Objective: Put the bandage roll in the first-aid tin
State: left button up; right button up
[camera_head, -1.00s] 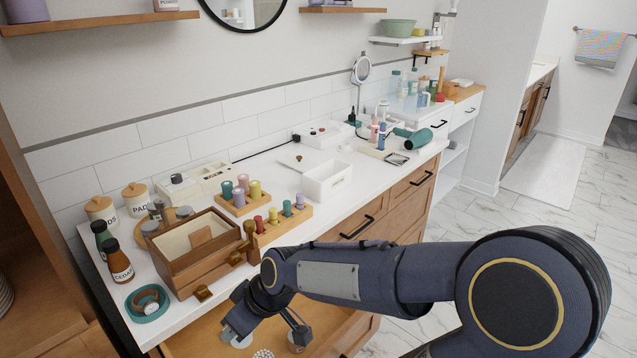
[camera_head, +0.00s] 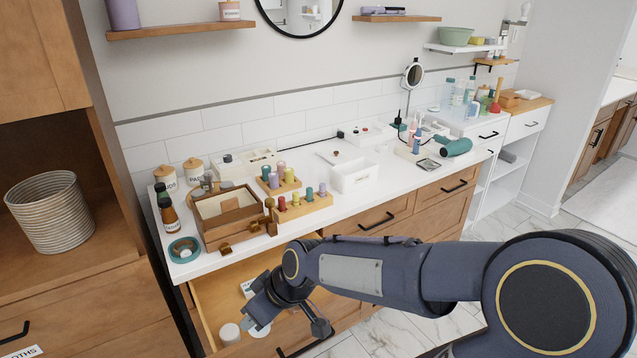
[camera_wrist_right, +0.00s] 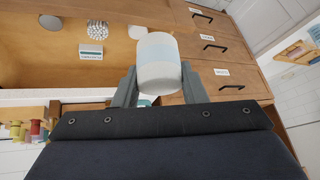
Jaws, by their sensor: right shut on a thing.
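My right gripper (camera_wrist_right: 157,85) is shut on a pale cylinder, which looks like the bandage roll (camera_wrist_right: 158,62), white with a light blue band. In the head view the gripper (camera_head: 287,322) hangs over the open drawer (camera_head: 212,296), below the counter's front edge; the roll cannot be made out there. I cannot surely identify the first-aid tin. My left gripper is not in view.
The drawer holds a white round jar (camera_head: 229,333), a labelled white box (camera_wrist_right: 90,50) and a beaded ball (camera_wrist_right: 97,30). A wooden box (camera_head: 228,216), coloured bottles in racks (camera_head: 303,205) and a teal ring dish (camera_head: 184,250) crowd the counter's left part.

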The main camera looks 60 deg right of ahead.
aim_at(345, 186)
jog(key=l+u, duration=0.3)
jog(key=k+l+u, duration=0.15)
jog(key=l+u, duration=0.15)
jog(key=l, duration=0.2)
jog(key=k+l+u, duration=0.25)
jog(key=l, duration=0.15)
jog(key=k+l, duration=0.15)
jog(key=l, duration=0.25)
jog(key=k+l, duration=0.15)
jog(key=l, duration=0.25)
jog(key=k+l, duration=0.15)
jog(key=l, duration=0.2)
jog(key=k+l, duration=0.15)
jog(key=l, duration=0.25)
jog(key=k+l, duration=0.15)
jog(key=l, duration=0.25)
jog(key=k+l, duration=0.1)
jog(key=l, duration=0.3)
jog(key=k+l, duration=0.15)
jog(key=l, duration=0.2)
jog(key=i+l, duration=0.3)
